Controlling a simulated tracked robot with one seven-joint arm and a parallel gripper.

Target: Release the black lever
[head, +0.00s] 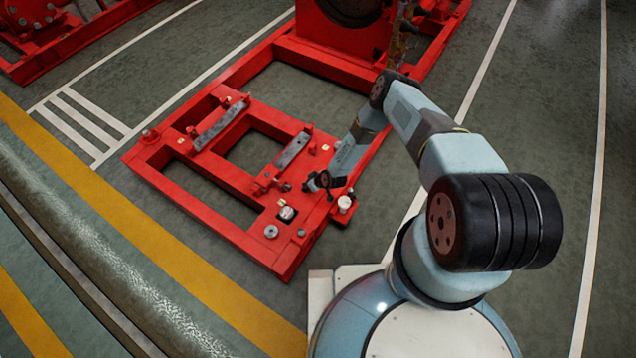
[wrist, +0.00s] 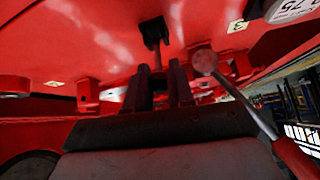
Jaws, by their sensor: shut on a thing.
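The black lever (wrist: 153,32) shows in the wrist view, hanging from a red surface at the top centre. Its lower end runs down between the two dark fingers of my gripper (wrist: 159,76). The fingers are shut on it, and they hide its end. In the head view my gripper (head: 318,182) is at the near right corner of the red frame (head: 240,235). It is small there, and I cannot make out the lever in that view.
A grey ball-ended rod (wrist: 205,62) stands close to the right of my fingers in the wrist view. In the head view a pale round-topped part (head: 344,203) is just right of my gripper. Two grey bars (head: 292,151) lie across the frame.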

